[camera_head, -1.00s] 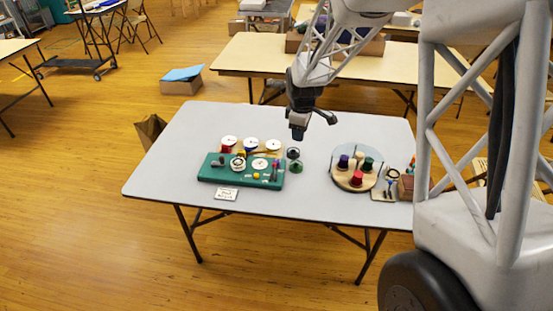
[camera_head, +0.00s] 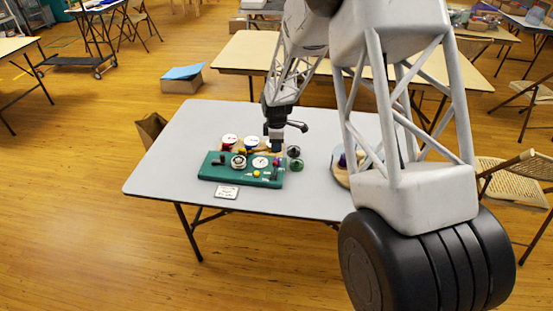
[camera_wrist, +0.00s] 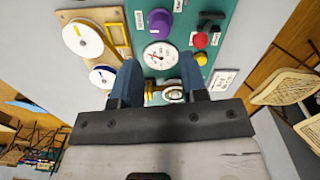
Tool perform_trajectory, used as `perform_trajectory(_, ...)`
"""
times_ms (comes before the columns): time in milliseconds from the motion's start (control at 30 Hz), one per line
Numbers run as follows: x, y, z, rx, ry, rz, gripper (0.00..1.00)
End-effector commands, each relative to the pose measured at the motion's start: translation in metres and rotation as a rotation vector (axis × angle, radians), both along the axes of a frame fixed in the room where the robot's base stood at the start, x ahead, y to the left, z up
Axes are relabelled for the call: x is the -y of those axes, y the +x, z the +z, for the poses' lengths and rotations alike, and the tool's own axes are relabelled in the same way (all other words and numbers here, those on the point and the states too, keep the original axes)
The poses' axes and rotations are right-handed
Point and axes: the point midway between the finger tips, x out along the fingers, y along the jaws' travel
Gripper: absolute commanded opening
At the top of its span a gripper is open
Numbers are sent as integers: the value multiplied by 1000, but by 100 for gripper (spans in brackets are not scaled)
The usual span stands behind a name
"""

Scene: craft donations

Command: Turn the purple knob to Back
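The green control board (camera_head: 210,171) lies on the grey table. The purple knob (camera_wrist: 160,20) stands on this board near the top of the wrist view, with small white labels beside it; their words and its setting are too small to read. It shows only as a small purple spot in the head view (camera_head: 276,162). My gripper (camera_wrist: 160,63) is open and empty, its two blue fingers spread apart. In the head view my gripper (camera_head: 276,149) hangs above the board's back right part, apart from the knob as far as I can tell.
The board also carries a white dial (camera_wrist: 160,55), a red button (camera_wrist: 200,40), a yellow button (camera_wrist: 201,59) and a black lever (camera_wrist: 210,20). White-topped discs (camera_wrist: 83,39) sit on a wooden board behind it. A card (camera_head: 227,192) lies in front. Black and green pieces (camera_head: 294,164) stand right.

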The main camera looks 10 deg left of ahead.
Motion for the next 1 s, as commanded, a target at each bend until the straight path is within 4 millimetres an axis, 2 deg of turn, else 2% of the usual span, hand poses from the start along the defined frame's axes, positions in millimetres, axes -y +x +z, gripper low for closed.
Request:
perform_trajectory(267,0,0,-2,-1,0,-1,40)
perform_trajectory(433,0,0,-11,-1,0,-1,40)
perform_trajectory(1000,0,1,-67,-2,-1,-1,40)
